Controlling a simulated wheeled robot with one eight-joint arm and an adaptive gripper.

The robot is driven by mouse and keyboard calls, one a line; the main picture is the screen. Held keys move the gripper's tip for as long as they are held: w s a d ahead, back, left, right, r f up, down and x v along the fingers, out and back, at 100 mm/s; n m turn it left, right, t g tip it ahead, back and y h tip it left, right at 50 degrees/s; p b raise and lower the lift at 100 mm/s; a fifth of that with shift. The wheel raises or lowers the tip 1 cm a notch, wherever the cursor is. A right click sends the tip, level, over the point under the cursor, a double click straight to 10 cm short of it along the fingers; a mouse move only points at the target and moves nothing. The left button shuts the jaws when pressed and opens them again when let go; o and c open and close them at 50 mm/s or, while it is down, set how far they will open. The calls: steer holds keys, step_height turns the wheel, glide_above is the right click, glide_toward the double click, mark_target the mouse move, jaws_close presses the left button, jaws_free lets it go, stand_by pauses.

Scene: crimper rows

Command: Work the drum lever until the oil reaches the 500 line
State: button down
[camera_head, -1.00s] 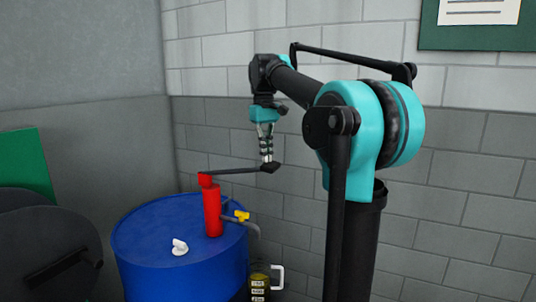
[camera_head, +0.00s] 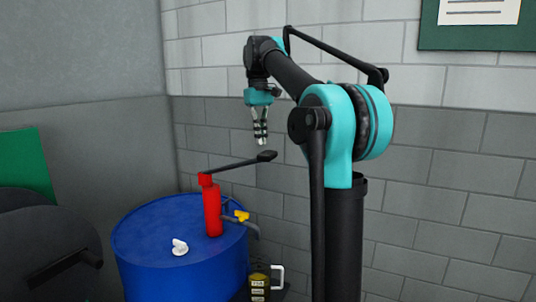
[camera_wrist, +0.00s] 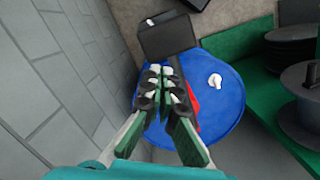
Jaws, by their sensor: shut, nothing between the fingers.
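A blue drum (camera_head: 150,245) carries a red hand pump (camera_head: 212,210) with a black lever (camera_head: 235,165) that slants up to the right and ends in a dark pad (camera_head: 267,156). A spout with a yellow tap (camera_head: 242,215) points right over a jug (camera_head: 259,285) with dark contents and pale line labels. The labels and oil level are too small to read. My gripper (camera_head: 262,142) is shut and empty, pointing down just above the lever's pad, with a small gap.
A white cap (camera_head: 180,247) sits on the drum top. A brick wall stands close behind and to the right. Dark round reels (camera_head: 50,245) and a green panel (camera_head: 28,165) are at the left; the wrist view shows a green bench (camera_wrist: 260,105).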

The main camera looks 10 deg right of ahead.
mark_target(267, 152)
step_height(267, 152, up, 8)
steer(key=shift+w+a, duration=0.2)
steer(key=shift+w, duration=0.2)
stand_by(1.3)
steer(key=s+f, duration=0.1)
steer(key=s+d+f, duration=0.1)
steer(key=s, duration=0.1)
steer(key=shift+s+d, duration=0.15)
stand_by(0.4)
steer(key=shift+s+d+f, duration=0.1)
steer(key=shift+s+f, duration=0.1)
steer(key=shift+f, duration=1.6)
steer(key=shift+s+d+f, duration=0.1)
steer(key=shift+s+f, duration=0.05)
steer(key=shift+f, duration=1.6)
steer(key=shift+f, duration=0.1)
